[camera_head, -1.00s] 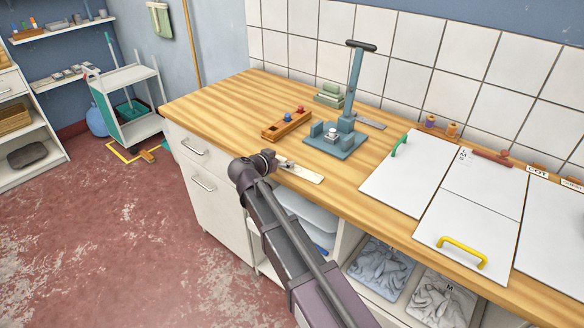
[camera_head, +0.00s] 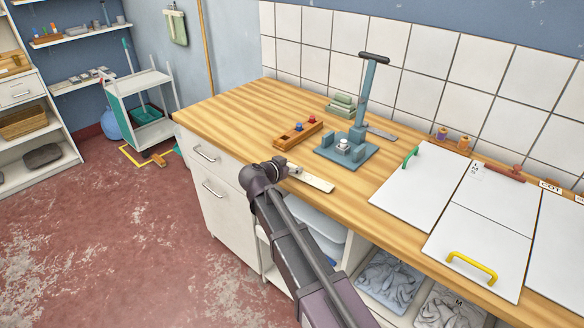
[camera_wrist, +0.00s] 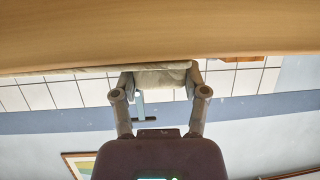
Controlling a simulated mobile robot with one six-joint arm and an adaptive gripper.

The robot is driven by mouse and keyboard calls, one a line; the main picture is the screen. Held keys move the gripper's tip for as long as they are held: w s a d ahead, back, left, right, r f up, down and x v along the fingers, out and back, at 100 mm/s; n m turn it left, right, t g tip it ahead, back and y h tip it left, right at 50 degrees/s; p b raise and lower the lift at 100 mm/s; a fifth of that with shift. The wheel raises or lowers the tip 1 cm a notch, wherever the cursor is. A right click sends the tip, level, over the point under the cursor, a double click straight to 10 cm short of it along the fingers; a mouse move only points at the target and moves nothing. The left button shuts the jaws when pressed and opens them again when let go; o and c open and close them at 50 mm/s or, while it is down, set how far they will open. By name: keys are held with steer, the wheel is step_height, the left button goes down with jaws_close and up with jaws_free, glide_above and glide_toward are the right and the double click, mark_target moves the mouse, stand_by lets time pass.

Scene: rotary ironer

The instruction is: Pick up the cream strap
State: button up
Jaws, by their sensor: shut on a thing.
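The cream strap (camera_head: 314,181) is a flat, pale strip near the front edge of the wooden worktop in the head view. My gripper (camera_head: 284,168) is at its left end, and my arm reaches up from below. In the wrist view, my gripper (camera_wrist: 160,86) has a finger on each side of the strap's cream end (camera_wrist: 160,76) and is shut on it. The strap's thin edge runs left from the fingers, close along the wood. I cannot tell whether it touches the worktop.
Behind the strap are a wooden block with knobs (camera_head: 298,134) and a blue-grey press with a tall lever (camera_head: 347,151). White boards (camera_head: 420,186) with green and yellow handles lie to the right. The worktop's left part (camera_head: 235,108) is clear.

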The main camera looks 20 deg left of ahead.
steer(key=shift+r+p, duration=0.65)
steer(key=shift+r, duration=0.15)
steer(key=shift+r+p, duration=0.8)
steer(key=shift+r, duration=0.05)
steer(key=s+d, duration=0.3)
steer(key=s, duration=0.4)
steer(key=s+d+p, duration=0.1)
steer(key=s+d, duration=0.3)
steer(key=s, duration=0.3)
steer(key=shift+s+r, duration=0.15)
steer(key=shift+r, duration=0.3)
